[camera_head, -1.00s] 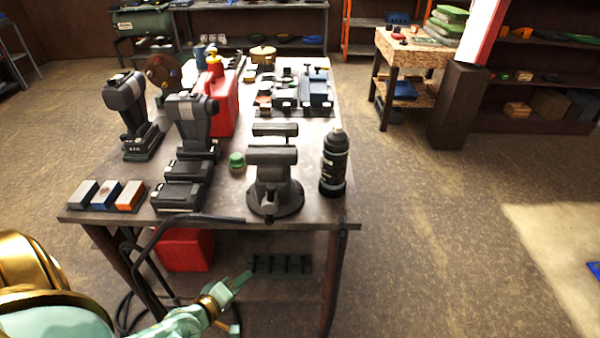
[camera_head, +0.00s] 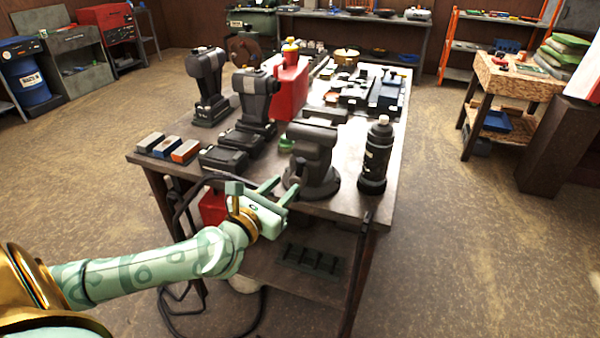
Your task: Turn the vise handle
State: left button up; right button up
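The dark grey vise (camera_head: 312,148) stands on its round base at the near edge of the workbench (camera_head: 349,205). I cannot make out its handle; the vise's near side is partly behind my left gripper. My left gripper (camera_head: 284,187), pale green, is at the bench's near edge, just in front and to the left of the vise base in the picture. Its two fingers are apart, pointing toward the vise, with nothing seen between them. I cannot tell whether a fingertip touches the vise. My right gripper is out of view.
A dark cable hangs at the bench's front.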

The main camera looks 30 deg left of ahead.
aim_at(297, 173)
pick_arm(q)
jog(key=w+b, duration=0.1)
jog(key=w, duration=0.6)
jog(key=shift+w+a, duration=0.15)
jog(key=shift+w, duration=0.1)
grip_shut()
